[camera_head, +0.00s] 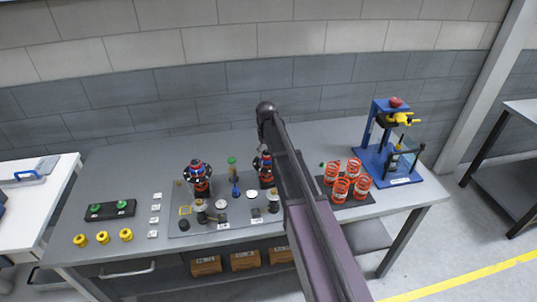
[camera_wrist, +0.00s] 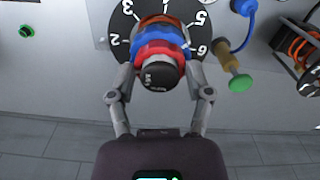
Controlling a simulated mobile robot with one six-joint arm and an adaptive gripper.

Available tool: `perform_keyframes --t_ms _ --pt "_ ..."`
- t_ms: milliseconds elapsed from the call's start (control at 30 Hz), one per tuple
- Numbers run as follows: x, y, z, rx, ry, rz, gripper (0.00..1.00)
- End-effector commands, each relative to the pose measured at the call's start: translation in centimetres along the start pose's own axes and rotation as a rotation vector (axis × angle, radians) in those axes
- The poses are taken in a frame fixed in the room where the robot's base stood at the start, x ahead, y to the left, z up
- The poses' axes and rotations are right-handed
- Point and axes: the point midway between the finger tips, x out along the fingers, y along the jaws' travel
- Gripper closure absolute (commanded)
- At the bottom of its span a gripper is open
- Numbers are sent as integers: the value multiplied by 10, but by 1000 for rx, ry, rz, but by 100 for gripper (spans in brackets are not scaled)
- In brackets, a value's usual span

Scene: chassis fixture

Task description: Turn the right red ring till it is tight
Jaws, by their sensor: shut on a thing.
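In the wrist view a stacked fixture stands on a black numbered dial (camera_wrist: 118,27). It has a red ring (camera_wrist: 150,49), blue bands (camera_wrist: 160,34) and a black cap (camera_wrist: 160,74) facing the camera. My gripper (camera_wrist: 160,58) has a finger on each side, closed on the red ring; the exact contact is partly hidden. In the head view this right fixture (camera_head: 265,170) stands beside my arm, which covers part of it and my fingers. A similar left fixture (camera_head: 197,178) with red and blue parts stands apart. I cannot tell how tight the ring is.
Red coil springs (camera_head: 341,188) stand on a dark mat right of my arm. Green-topped (camera_wrist: 240,82) and blue-handled (camera_wrist: 243,8) pieces sit close right of the dial. Yellow rings (camera_head: 103,237) lie at the table's left front.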

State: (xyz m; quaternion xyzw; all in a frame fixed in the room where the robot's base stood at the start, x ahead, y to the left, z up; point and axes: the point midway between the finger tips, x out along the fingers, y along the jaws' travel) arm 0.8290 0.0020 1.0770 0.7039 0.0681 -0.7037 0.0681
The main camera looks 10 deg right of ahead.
Motion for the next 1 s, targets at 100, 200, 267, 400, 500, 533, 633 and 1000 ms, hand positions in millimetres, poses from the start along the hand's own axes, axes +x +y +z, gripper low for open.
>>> perform_keyframes --t_ms 100,200,267,400,500,533,633,1000 --pt "0 0 0 89 -1 0 88" --pt "0 0 0 156 -1 0 88" --pt "0 0 1 186 -1 0 88" --pt "0 0 1 217 -1 0 88" --pt "0 0 1 218 -1 0 88" --pt "0 0 1 217 -1 0 88" --pt "0 0 1 217 -1 0 26" --pt "0 0 0 215 0 0 21"
